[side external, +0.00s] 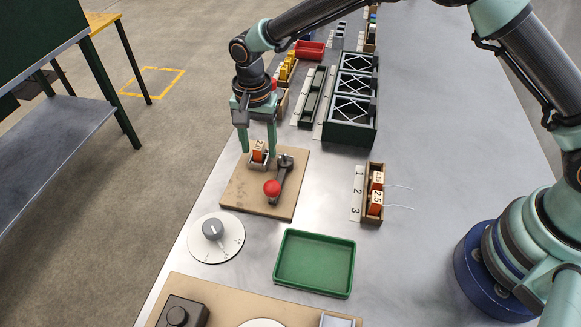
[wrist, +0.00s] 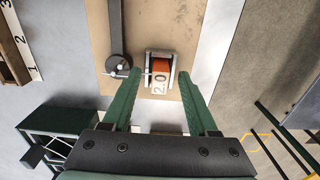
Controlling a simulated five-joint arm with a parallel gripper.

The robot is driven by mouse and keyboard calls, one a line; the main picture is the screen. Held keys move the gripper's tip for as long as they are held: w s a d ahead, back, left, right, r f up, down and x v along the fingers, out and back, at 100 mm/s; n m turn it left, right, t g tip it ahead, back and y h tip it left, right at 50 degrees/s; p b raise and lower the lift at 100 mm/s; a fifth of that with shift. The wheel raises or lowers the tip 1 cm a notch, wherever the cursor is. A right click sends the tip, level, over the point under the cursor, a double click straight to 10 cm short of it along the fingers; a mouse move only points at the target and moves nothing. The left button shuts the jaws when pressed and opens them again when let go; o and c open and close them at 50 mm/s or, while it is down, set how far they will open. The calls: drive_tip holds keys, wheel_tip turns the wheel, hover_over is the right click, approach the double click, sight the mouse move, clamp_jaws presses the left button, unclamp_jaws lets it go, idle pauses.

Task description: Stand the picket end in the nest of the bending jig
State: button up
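An orange spool marked 2.0 (side external: 257,156) sits in a small pale bracket on a tan board (side external: 237,192). It also shows in the wrist view (wrist: 160,64). A dark lever with a red ball (side external: 272,188) is beside it on the same board. My gripper (side external: 258,153) points down over the spool, with one finger on each side. In the wrist view the fingers (wrist: 158,76) are apart, with gaps beside the spool label, and nothing is clamped. I cannot make out a picket end or tell for certain which fixture is the bending jig's nest.
A wooden rack (side external: 372,218) holds two orange spools with loose wires. A dark green rack (side external: 348,133) is behind. Bare table lies right of the wooden rack.

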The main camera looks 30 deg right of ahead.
wheel_tip(320, 180, up, 12)
idle(0.6)
drive_tip(key=shift+r, duration=0.1)
drive_tip(key=s+d+r+n+t, duration=0.1)
drive_tip(key=s+d+r+n, duration=0.15)
drive_tip(key=d+r, duration=0.35)
drive_tip(key=s+d+r+n+t, duration=0.2)
drive_tip(key=s+d+r, duration=0.15)
drive_tip(key=d, duration=0.45)
drive_tip(key=s+d+n+t, duration=0.2)
drive_tip(key=s+d+n, duration=0.2)
drive_tip(key=s+d, duration=0.6)
drive_tip(key=shift+s+d+f+t, duration=0.2)
drive_tip(key=shift+s+f+t, duration=0.1)
drive_tip(key=shift+s, duration=0.25)
